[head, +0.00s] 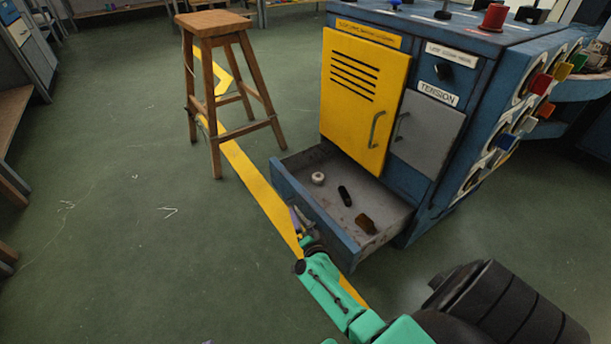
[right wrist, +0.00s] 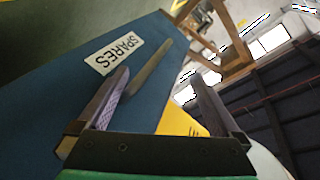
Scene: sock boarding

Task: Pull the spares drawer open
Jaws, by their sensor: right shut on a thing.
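The spares drawer (head: 282,184) sticks out open at the base of the blue machine. Inside it lie a pale round piece (head: 318,178), a black piece (head: 345,196) and a brown piece (head: 366,224). My right gripper (head: 297,218) is at the drawer's front face. In the right wrist view, the blue drawer front (right wrist: 50,110) bears a white SPARES label (right wrist: 114,53). A grey bar handle (right wrist: 150,72) reaches between the fingers of my right gripper (right wrist: 160,100), which is shut on it.
A yellow door (head: 362,100) and a grey door (head: 428,132) stand above the drawer, on the blue machine (head: 475,80). A wooden stool (head: 213,22) stands to the left behind the drawer. The green floor left of the drawer is clear.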

